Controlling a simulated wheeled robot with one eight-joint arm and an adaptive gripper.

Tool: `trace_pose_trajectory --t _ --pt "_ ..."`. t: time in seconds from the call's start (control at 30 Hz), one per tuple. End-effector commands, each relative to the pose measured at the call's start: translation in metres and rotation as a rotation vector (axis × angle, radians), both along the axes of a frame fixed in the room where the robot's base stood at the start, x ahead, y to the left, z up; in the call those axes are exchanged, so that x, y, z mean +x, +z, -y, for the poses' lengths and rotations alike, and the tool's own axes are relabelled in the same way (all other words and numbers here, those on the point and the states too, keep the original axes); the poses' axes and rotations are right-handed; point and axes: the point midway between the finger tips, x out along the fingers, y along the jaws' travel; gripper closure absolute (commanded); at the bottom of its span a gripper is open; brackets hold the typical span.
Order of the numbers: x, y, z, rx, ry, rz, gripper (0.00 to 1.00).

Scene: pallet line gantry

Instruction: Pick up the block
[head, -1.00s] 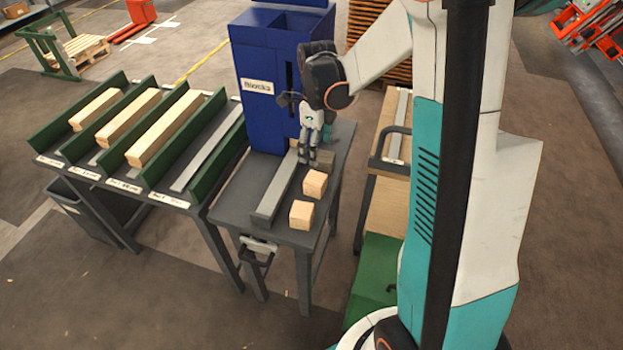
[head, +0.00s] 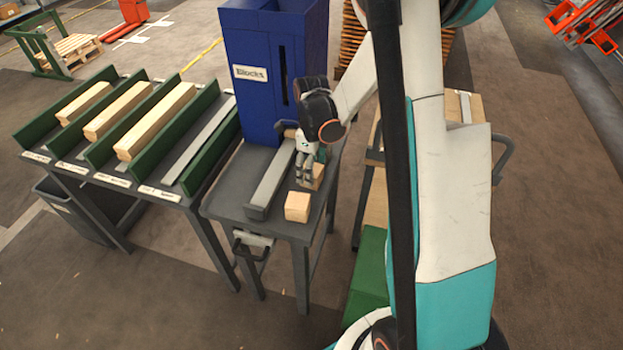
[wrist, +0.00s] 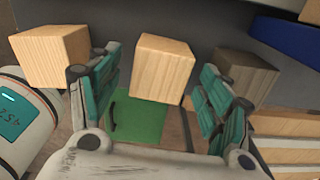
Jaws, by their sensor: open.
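Pale wooden blocks lie on the small dark table (head: 225,205). The front block (head: 297,207) stands clear of my gripper. Another block (head: 318,176) is partly hidden by my gripper (head: 307,181), whose fingers point down at it. In the wrist view, a block (wrist: 161,68) lies between the two spread fingers of my gripper (wrist: 157,82), with gaps at both sides. A second block (wrist: 52,56) is outside the left finger, and a darker, shaded block (wrist: 243,74) is outside the right finger. My gripper is open and holds nothing.
A blue bin labelled "Blocks" (head: 255,105) stands behind the blocks. A grey rail (head: 271,183) runs along the table left of them. Further left, a rack with green dividers (head: 110,140) holds wooden beams. A cart (head: 374,205) stands close on the right.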

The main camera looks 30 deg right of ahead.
Motion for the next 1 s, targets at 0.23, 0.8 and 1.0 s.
trace_pose_trajectory --t 0.23,0.8,1.0 --pt "-0.0001 -0.0136 -0.0001 0.0 0.0 0.0 0.28" --pt "-0.0001 -0.013 -0.0001 0.0 0.0 0.0 0.77" --pt "-0.0001 -0.0062 0.0 0.0 0.0 0.0 0.77"
